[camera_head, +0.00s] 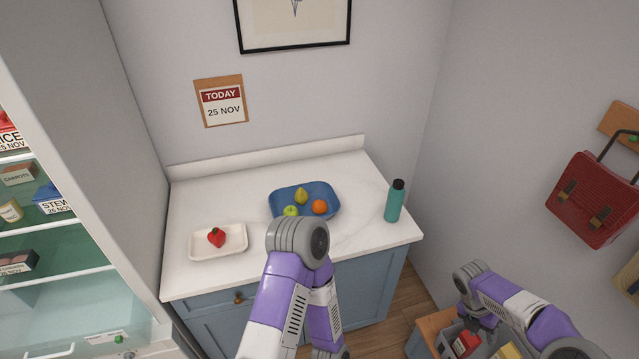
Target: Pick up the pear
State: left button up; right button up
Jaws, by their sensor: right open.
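The yellow-green pear (301,196) stands in a blue tray (276,205) on the white counter, behind a green apple (291,211) and an orange (319,207). My right gripper (474,332) is at the lower right, open, over a grey container and far from the pear. Its fingers are small and partly hard to make out. My other arm rises in the middle, in front of the tray, with its bend just below the fruit; its gripper does not show.
A white tray (199,245) with a red strawberry-like item (216,237) stands at the counter's left. A teal bottle (394,203) stands at its right edge. An open fridge (60,272) is at the left. A red bag (590,200) hangs on the right wall.

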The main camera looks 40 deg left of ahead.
aim_at(301, 197)
jog(key=u, duration=0.55)
jog(key=i, duration=1.15)
jog(key=u, duration=1.4)
jog(key=i, duration=0.35)
jog(key=u, duration=0.3)
